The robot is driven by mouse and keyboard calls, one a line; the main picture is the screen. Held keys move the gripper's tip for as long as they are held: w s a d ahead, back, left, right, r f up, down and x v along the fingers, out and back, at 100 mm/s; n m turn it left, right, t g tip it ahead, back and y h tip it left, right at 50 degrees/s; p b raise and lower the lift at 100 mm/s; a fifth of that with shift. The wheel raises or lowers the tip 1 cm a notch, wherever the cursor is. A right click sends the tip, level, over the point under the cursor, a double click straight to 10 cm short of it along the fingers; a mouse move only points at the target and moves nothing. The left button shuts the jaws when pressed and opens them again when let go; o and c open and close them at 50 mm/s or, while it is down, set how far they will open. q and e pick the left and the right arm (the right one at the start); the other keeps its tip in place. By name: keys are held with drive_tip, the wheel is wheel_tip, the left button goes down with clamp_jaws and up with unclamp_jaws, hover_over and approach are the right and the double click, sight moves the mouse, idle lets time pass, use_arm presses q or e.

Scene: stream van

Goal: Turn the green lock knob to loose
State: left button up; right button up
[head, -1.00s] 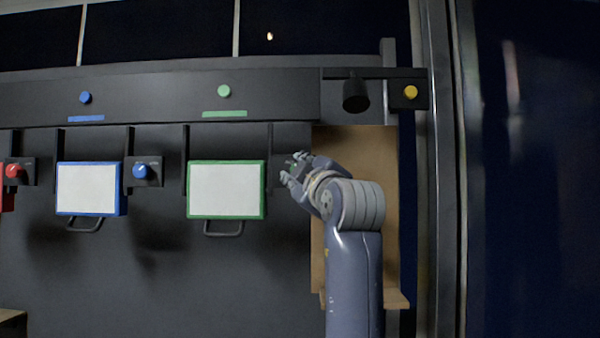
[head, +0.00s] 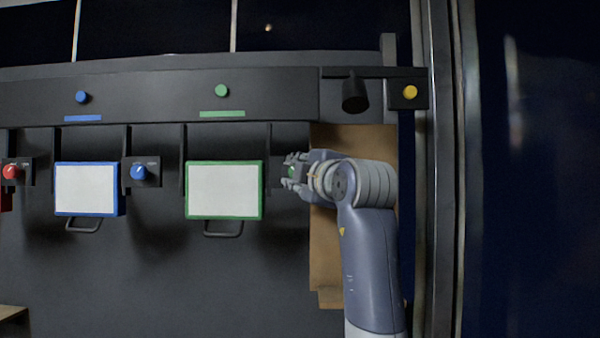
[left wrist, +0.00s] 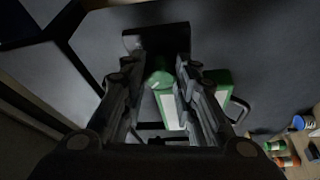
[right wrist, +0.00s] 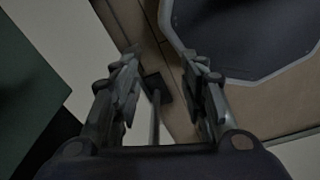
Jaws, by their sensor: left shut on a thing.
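The green lock knob (left wrist: 158,80) shows between the fingers of my left gripper in the left wrist view. In the head view only a bit of green (head: 291,171) shows, just right of the green-framed white panel (head: 224,191). My left gripper (head: 288,173) comes to it from the right and is shut on the knob. The knob's pointer and its markings are hidden or too small to read. My right gripper (right wrist: 166,72) shows only in the right wrist view, with its fingers apart and nothing between them.
A blue knob (head: 139,172) and a blue-framed panel (head: 86,189) hang to the left, with a red knob (head: 10,172) beyond. Green (head: 222,91) and blue (head: 81,97) buttons sit on the rail above. A black lamp (head: 355,95) hangs above my left arm.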

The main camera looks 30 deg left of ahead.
use_arm(q)
drive_tip(key=o, duration=1.1)
drive_tip(key=shift+s, duration=0.1)
drive_tip(key=shift+r, duration=0.1)
